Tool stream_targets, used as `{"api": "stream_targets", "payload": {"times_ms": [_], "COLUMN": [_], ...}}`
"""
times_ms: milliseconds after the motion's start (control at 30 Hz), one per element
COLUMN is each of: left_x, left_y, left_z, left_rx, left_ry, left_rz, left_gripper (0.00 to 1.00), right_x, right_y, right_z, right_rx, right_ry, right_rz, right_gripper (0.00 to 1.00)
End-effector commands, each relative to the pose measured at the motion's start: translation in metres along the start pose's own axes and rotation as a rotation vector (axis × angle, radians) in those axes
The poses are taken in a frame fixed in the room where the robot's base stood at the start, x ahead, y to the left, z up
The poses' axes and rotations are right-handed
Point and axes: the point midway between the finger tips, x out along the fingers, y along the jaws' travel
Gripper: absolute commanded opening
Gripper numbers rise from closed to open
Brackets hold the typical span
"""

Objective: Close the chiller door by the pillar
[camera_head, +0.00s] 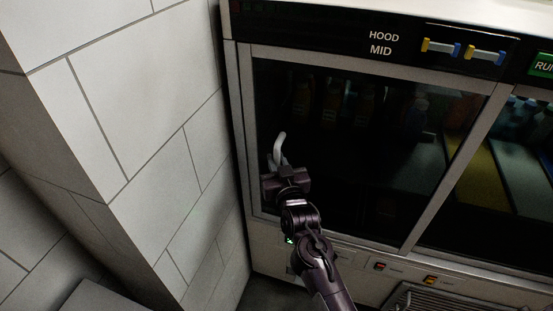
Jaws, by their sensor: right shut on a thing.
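The chiller door (350,125) beside the pillar (150,130) is a dark glass panel in a grey frame. It looks about flush with the chiller front; I cannot tell whether a small gap is left. Its pale curved handle (279,146) is near the door's left edge. My right gripper (285,175) is at the handle and shut on its lower part; the gripper body hides the fingertips and that part of the handle. My left gripper is out of view.
The tiled pillar stands close on the left of the chiller. Above the door is a black panel (400,45) marked HOOD MID. A second glass section (510,180) lies to the right. Small switches (381,267) and a vent grille (440,300) are below.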

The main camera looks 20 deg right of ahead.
Motion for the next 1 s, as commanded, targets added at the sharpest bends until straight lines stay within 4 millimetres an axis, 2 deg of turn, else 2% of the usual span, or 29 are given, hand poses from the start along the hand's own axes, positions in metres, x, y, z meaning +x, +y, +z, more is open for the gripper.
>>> {"api": "stream_targets", "payload": {"times_ms": [67,100,233,567,1000], "left_x": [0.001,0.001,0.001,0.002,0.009], "left_y": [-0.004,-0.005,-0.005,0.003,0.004], "left_z": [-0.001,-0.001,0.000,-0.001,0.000], "left_rx": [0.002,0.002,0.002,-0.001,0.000], "left_ry": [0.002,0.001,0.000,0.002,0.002], "left_rz": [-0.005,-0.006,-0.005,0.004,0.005], "left_gripper": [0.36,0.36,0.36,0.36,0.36], "right_x": [0.001,0.001,0.001,-0.002,-0.066], "right_y": [-0.005,-0.005,-0.005,-0.004,-0.005], "right_z": [-0.001,-0.001,-0.001,0.000,0.001], "right_rx": [0.000,-0.001,-0.001,-0.002,-0.002], "right_ry": [0.002,0.002,0.003,0.001,0.001], "right_rz": [-0.012,-0.013,-0.013,-0.010,-0.012], "right_gripper": [0.00,0.17,0.34,0.35,0.35]}}
